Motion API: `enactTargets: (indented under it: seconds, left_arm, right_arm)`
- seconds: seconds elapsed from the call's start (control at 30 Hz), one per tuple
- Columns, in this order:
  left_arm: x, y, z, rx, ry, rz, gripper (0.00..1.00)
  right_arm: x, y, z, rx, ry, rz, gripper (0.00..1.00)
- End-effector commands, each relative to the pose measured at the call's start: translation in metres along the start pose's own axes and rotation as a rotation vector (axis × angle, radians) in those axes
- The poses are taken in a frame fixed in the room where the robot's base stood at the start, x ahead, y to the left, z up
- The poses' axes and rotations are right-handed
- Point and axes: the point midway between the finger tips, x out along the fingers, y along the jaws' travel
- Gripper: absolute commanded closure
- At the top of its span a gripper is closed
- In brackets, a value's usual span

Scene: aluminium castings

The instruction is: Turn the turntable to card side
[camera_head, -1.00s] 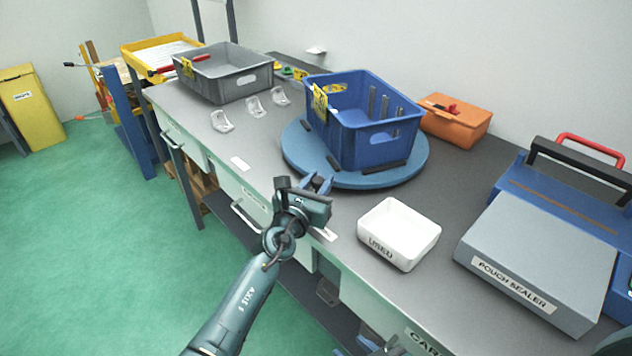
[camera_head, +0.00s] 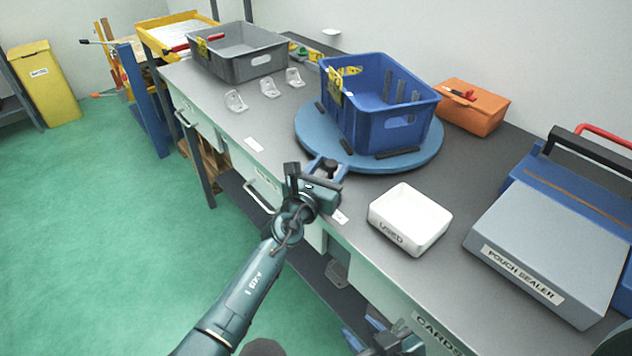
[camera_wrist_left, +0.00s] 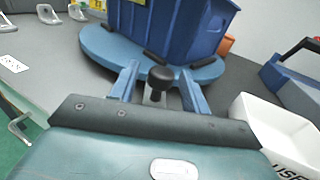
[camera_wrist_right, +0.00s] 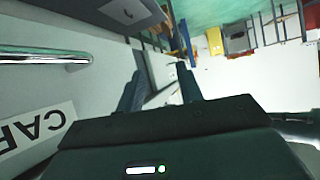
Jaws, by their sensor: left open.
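The turntable (camera_head: 432,160) is a round blue disc on the bench with a blue crate (camera_head: 365,125) on top. Black strips lie on the disc beside the crate. A black knob (camera_wrist_left: 160,77) stands at the disc's near edge. My left gripper (camera_head: 326,166) is open at that edge. In the left wrist view its fingers (camera_wrist_left: 159,78) are apart, one on each side of the knob; I cannot tell whether they touch it. My right gripper (camera_wrist_right: 162,75) is low by the bench front, fingers apart and empty. A drawer label reading "CARDS" (camera_head: 437,333) is on the bench front.
A white tray (camera_head: 408,215) and a pouch sealer (camera_head: 545,250) stand right of the turntable. An orange case (camera_head: 470,108) sits behind it. A grey crate (camera_head: 240,60) and several clear brackets (camera_head: 236,101) are to the left. Bare bench lies between brackets and disc.

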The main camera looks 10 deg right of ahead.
Motion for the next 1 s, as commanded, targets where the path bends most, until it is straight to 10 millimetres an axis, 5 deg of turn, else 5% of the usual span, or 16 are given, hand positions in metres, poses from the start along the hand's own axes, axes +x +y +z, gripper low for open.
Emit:
enactTargets:
  seconds: [0.5, 1.0]
  left_arm:
    - [-0.105, -0.001, 0.001, 0.001, 0.003, -0.002, 0.53]
    - [-0.121, -0.001, 0.0, -0.001, 0.001, -0.001, 0.56]
  right_arm:
    - [-0.016, 0.018, -0.003, 0.02, -0.091, 0.061, 0.64]
    - [-0.015, 0.017, -0.002, 0.028, -0.098, 0.064, 0.64]
